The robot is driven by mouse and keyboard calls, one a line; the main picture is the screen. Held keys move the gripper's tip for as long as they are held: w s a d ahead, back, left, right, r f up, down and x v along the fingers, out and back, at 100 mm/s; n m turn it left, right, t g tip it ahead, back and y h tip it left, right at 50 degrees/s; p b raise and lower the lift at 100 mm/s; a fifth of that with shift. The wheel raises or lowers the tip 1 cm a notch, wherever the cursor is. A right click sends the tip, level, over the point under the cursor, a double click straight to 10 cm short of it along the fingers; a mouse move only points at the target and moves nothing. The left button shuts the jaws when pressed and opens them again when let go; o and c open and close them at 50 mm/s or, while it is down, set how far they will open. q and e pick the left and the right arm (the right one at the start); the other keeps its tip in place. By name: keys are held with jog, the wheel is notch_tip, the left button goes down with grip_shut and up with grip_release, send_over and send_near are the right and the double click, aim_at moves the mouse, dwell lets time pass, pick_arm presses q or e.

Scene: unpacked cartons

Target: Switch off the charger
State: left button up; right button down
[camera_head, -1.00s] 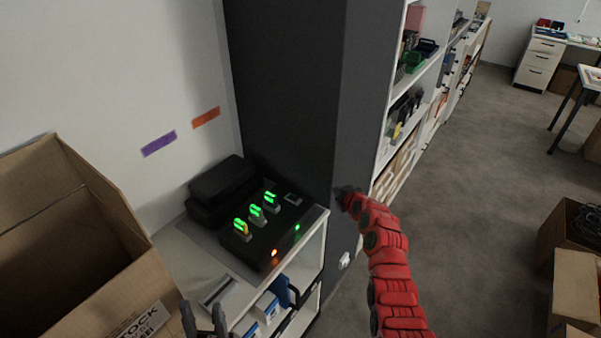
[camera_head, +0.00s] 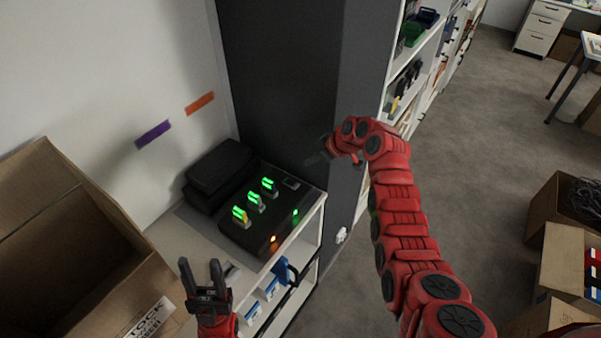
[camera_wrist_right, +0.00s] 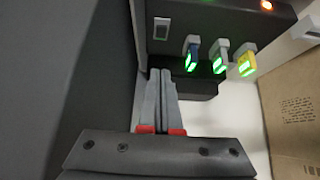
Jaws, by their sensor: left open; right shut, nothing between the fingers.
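The charger (camera_head: 262,226) is a black box on top of the white shelf unit, with three green-lit items standing in it and an orange and a green light on its front edge. A small rectangular switch (camera_head: 291,183) sits at its far right corner; the switch (camera_wrist_right: 161,28) also shows in the right wrist view. My right gripper (camera_head: 310,161) is shut and empty, above and behind the switch by the dark panel; its fingertips (camera_wrist_right: 160,72) point towards the charger. My left gripper (camera_head: 202,270) is open and empty, in front of the charger near the shelf's left part.
An open cardboard box (camera_head: 60,240) stands at the left. A black case (camera_head: 218,172) lies behind the charger. A tall dark panel (camera_head: 285,80) rises right behind it. More cartons (camera_head: 560,262) stand on the floor at the right.

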jog(key=b, duration=1.1)
send_over(292, 182)
jog(key=s+d, duration=0.1)
notch_tip(292, 182, down, 8)
jog(key=shift+f, duration=0.2)
jog(key=shift+s+d+f+b, duration=0.15)
jog(key=shift+f+b, duration=0.25)
jog(key=shift+f, duration=0.45)
jog(key=shift+w+d+f+b, duration=0.1)
jog(key=shift+f+b, duration=0.25)
jog(key=shift+f, duration=0.45)
jog(key=shift+f, duration=0.1)
jog(key=shift+f, duration=0.25)
jog(key=shift+s+d, duration=0.1)
jog(key=shift+s, duration=0.05)
jog(key=shift+r, duration=0.1)
